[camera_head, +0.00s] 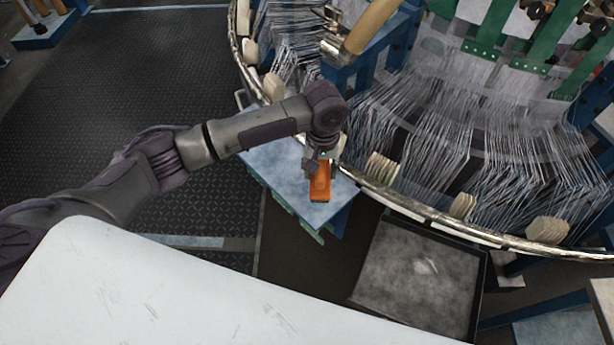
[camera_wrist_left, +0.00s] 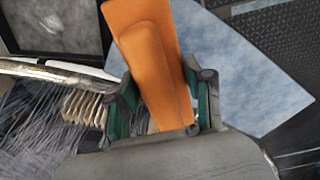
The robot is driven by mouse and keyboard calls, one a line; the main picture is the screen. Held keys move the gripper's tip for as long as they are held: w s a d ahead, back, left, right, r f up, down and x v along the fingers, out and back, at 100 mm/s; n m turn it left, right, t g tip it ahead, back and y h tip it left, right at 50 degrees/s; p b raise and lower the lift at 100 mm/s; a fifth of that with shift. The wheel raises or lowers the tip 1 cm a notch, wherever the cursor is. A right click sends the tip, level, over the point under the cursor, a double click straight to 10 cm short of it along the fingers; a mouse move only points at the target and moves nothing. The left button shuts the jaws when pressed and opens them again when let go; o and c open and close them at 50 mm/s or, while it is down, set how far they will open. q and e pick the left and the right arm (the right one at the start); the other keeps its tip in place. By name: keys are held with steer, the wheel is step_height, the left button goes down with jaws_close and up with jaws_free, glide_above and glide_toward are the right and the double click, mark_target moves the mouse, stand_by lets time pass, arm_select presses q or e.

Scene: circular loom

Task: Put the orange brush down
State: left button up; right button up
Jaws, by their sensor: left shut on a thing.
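The orange brush (camera_head: 320,184) is in my left gripper (camera_head: 322,160), over the blue-grey shelf (camera_head: 275,165) beside the loom in the head view. In the left wrist view the brush (camera_wrist_left: 155,60) stands between the two green-edged fingers of the left gripper (camera_wrist_left: 160,105), which are shut on it. The same shelf (camera_wrist_left: 235,75) shows behind it in that view. I cannot tell whether the brush touches the shelf. My right gripper is in neither view.
The loom's curved metal rim (camera_head: 400,203) with many pale threads (camera_head: 430,130) runs close to the right of the shelf. A dark-rimmed tray (camera_head: 420,275) lies below it. A white surface (camera_head: 170,300) fills the lower left. Dark patterned floor (camera_head: 110,100) is open at the left.

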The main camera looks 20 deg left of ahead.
mark_target(307, 185)
arm_select(q)
steer(key=a+f, duration=0.1)
steer(key=w+a+f, duration=0.1)
steer(key=a, duration=0.1)
steer(key=shift+a+f, duration=0.1)
steer(key=shift+a, duration=0.1)
steer(key=shift+f, duration=2)
steer(key=shift+f, duration=0.15)
steer(key=o, duration=1.3)
steer(key=shift+a, duration=0.1)
step_height(307, 185, up, 12)
steer(key=shift+r, duration=0.15)
